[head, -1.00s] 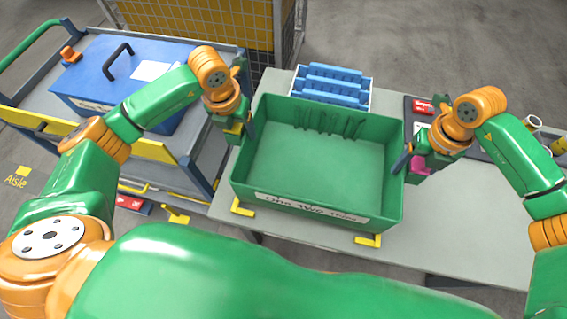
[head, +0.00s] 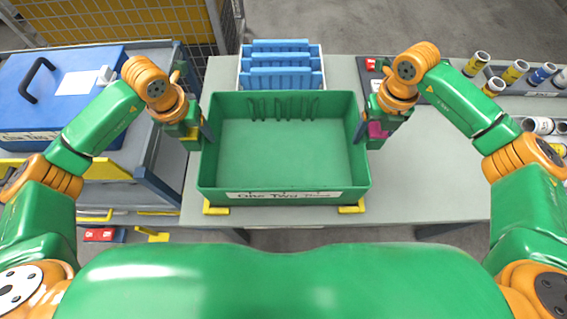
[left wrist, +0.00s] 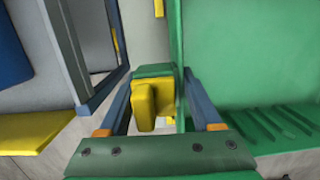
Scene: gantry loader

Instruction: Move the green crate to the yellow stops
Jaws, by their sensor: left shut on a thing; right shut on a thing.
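The green crate (head: 285,165) is open-topped and looks empty, with a white label on its front wall. It is level on the grey table, its front side at the yellow stops, left (head: 215,208) and right (head: 352,207). Whether it touches them is hard to tell. My left gripper (head: 201,134) is at its left wall and my right gripper (head: 366,131) at its right wall, both shut on it. In the left wrist view the fingers flank a yellow-and-green block (left wrist: 150,100) beside the crate wall (left wrist: 225,55).
A rack of blue trays (head: 280,70) stands close behind the crate. A cart with a blue box (head: 50,110) is at left. Several capped cylinders (head: 515,70) sit at the back right. The table (head: 430,180) is clear right of the crate.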

